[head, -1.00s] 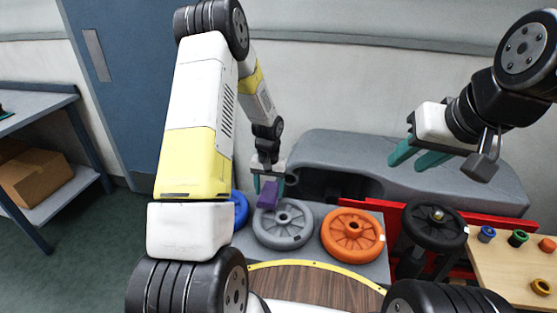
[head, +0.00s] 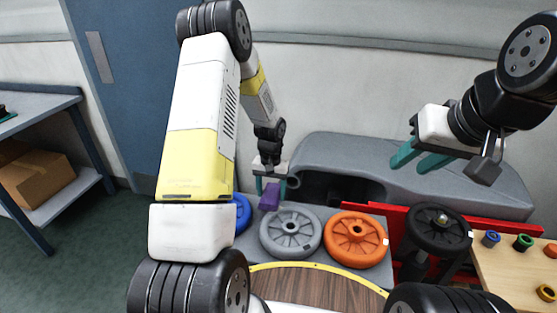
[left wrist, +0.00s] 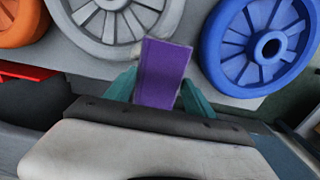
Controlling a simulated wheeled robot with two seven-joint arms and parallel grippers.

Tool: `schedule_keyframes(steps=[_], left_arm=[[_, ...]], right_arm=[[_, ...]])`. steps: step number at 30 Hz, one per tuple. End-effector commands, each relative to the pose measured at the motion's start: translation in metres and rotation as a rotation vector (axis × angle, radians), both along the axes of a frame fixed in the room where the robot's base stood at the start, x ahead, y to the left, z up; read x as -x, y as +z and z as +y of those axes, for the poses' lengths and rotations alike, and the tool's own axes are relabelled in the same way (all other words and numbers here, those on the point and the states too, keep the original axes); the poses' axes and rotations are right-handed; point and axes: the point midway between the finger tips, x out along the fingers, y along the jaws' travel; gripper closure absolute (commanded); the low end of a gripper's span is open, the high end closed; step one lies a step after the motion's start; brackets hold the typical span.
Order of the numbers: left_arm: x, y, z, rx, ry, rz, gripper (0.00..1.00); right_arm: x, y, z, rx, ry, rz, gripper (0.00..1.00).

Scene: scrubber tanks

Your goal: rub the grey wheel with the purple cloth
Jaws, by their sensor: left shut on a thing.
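My left gripper (head: 271,187) is shut on the purple cloth (head: 270,197), a small block-like piece between teal fingers. The grey wheel (head: 276,233) lies flat on the grey surface, just in front and to the right of the cloth. In the left wrist view the cloth (left wrist: 162,75) sticks out from the fingers, its far end at the rim of the grey wheel (left wrist: 113,25). I cannot tell whether they touch. My right gripper (head: 420,158) is open and empty, raised at the right, well away from the wheel.
An orange wheel (head: 341,251) lies right of the grey one, and a blue wheel (left wrist: 212,45) on its other side. A black wheel (head: 437,232) on a stand and a wooden board (head: 496,268) with coloured rings are further right. A grey scrubber tank (head: 430,178) stands behind.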

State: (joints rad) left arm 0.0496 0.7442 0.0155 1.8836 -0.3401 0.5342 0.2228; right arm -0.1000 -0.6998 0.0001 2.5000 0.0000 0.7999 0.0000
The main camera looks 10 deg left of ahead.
Motion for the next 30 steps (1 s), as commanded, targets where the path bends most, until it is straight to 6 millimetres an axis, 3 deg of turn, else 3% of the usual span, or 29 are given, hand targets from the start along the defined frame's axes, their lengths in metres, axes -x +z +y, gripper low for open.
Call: schedule_keyframes(steps=[3, 19, 30], left_arm=[[-0.001, 0.022, -0.002, 0.001, 0.0, -0.005, 0.81], [-0.001, 0.069, -0.006, 0.0, 0.0, -0.004, 0.81], [0.0, 0.08, -0.007, 0.0, -0.001, -0.001, 0.81]], right_arm=[[0.0, 0.0, 0.0, 0.0, 0.0, 0.0, 0.64], [0.0, 0.0, 0.0, 0.0, 0.0, 0.0, 0.64], [0.0, 0.0, 0.0, 0.0, 0.0, 0.0, 0.64]])
